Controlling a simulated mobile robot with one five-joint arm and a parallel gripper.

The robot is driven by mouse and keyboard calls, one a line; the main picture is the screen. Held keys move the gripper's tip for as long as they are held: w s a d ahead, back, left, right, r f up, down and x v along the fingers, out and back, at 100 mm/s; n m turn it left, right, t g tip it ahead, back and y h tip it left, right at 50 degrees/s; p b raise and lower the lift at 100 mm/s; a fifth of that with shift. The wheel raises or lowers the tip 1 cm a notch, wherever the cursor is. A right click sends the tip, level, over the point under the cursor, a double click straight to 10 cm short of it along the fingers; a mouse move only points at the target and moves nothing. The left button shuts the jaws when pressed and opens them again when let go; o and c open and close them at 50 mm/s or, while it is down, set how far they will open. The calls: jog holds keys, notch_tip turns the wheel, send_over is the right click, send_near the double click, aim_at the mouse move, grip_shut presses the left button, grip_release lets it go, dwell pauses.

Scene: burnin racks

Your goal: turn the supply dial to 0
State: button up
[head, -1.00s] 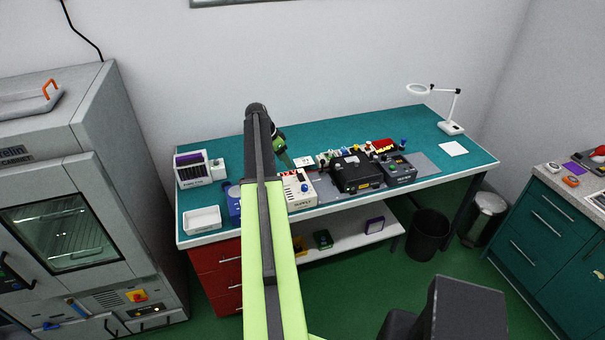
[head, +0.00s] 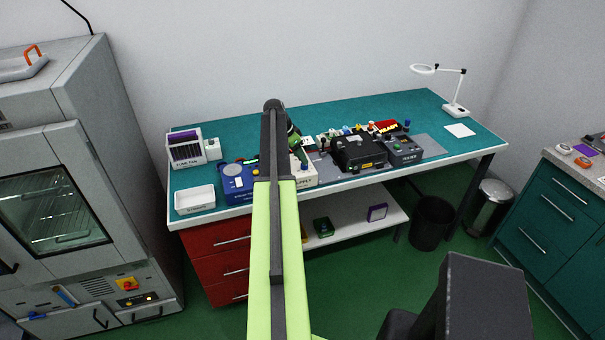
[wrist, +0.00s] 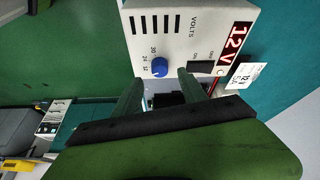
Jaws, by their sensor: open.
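The supply (wrist: 182,35) is a pale box with vent slots, the word VOLTS and a red display reading 12 V in the wrist view. Its blue dial (wrist: 159,67) is on the face, near marks that look like 12, 24 and 30. A dark switch (wrist: 200,67) is beside it. My gripper (wrist: 160,80) is open and empty, its two green fingers pointing at the face, apart from each other around the dial area. Whether they touch the dial I cannot tell. In the head view my arm partly hides the supply (head: 305,173) on the bench.
A blue unit (head: 238,188) stands left of the supply, and a white tray (head: 195,199) is farther left. A black box (head: 360,152) and a grey unit (head: 403,151) stand to the right. The teal bench top (head: 235,133) is clear at the back.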

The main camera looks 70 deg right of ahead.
jog(key=b+x, duration=0.2)
jog(key=x, duration=0.2)
jog(key=shift+f, duration=0.15)
